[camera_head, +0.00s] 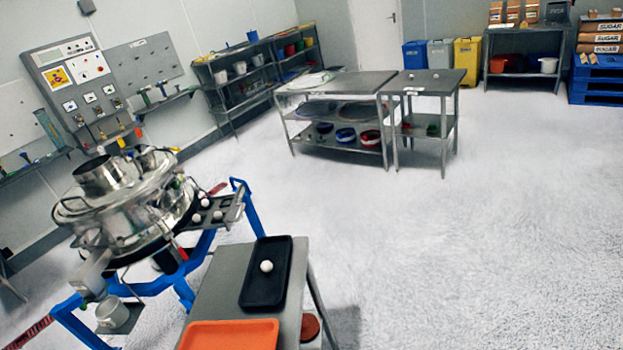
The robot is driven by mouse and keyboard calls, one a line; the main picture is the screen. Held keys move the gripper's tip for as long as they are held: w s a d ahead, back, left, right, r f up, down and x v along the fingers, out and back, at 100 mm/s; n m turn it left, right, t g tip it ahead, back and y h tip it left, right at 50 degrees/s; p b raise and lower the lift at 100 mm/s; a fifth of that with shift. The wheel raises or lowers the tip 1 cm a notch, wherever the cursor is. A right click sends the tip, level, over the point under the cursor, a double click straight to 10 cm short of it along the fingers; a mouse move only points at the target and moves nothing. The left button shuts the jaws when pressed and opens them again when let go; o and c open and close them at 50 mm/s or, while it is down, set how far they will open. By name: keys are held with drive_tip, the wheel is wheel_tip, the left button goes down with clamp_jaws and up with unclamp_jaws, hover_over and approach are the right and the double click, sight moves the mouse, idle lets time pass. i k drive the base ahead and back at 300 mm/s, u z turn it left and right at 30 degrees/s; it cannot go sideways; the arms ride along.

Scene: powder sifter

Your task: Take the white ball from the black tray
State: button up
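The white ball (266,266) lies in the black tray (262,296), near the middle of its floor. The tray rests on a grey metal table (213,290) at the lower centre of the head camera view, with its long side running away from me. The ball stands clear of the tray walls. My gripper is not visible in this view.
An orange tray (230,336) lies in front on the same table. The steel sifter (125,200) on a blue frame (245,205) stands left, with several white balls on a side shelf. Steel tables (350,84) stand farther back. The floor (450,250) at right is clear.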

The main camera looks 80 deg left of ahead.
sight(266, 267)
drive_tip(key=i, duration=2.3)
drive_tip(key=u, duration=3.25)
drive_tip(key=i, duration=1.05)
